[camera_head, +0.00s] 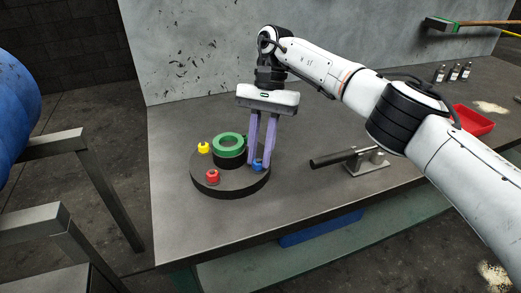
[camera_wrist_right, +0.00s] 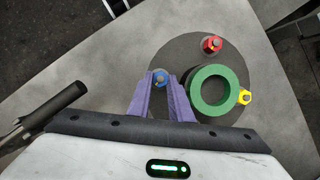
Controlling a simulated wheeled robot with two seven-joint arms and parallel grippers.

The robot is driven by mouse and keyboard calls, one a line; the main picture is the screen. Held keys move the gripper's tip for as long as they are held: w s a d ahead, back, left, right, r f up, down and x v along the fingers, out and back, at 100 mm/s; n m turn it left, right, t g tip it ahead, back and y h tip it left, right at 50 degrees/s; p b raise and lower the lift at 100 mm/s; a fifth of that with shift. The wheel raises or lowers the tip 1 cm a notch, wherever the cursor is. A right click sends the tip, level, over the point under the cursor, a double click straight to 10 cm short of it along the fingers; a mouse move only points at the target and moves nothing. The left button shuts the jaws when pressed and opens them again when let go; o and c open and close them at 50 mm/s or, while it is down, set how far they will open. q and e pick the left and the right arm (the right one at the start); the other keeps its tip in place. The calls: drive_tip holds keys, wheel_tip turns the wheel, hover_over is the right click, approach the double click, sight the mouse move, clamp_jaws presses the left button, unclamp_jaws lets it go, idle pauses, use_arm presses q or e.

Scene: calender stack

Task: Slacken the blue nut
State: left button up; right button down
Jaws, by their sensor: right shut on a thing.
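The blue nut (camera_head: 257,164) sits on the right side of a dark round base (camera_head: 230,187) on the table. It also shows in the right wrist view (camera_wrist_right: 159,77), between the fingertips. My right gripper (camera_head: 259,162) reaches down from above with its purple fingers, which are shut on the blue nut. The fingers also show in the right wrist view (camera_wrist_right: 160,84). A red nut (camera_head: 212,176) and a yellow nut (camera_head: 204,147) sit on the same base, around a green ring (camera_head: 229,142) at its centre. My left gripper is not in view.
A dark cylinder on a metal bracket (camera_head: 366,166) stands to the right of the base. A red tray (camera_head: 472,122) and several small bottles (camera_head: 453,73) are farther right. A grey wall panel (camera_head: 200,60) rises behind the table. The table's front left is clear.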

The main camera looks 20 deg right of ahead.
drive_tip(key=shift+n, duration=0.3)
drive_tip(key=c, duration=1.9)
unclamp_jaws()
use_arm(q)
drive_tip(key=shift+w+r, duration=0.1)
use_arm(e)
drive_tip(key=shift+o, duration=0.2)
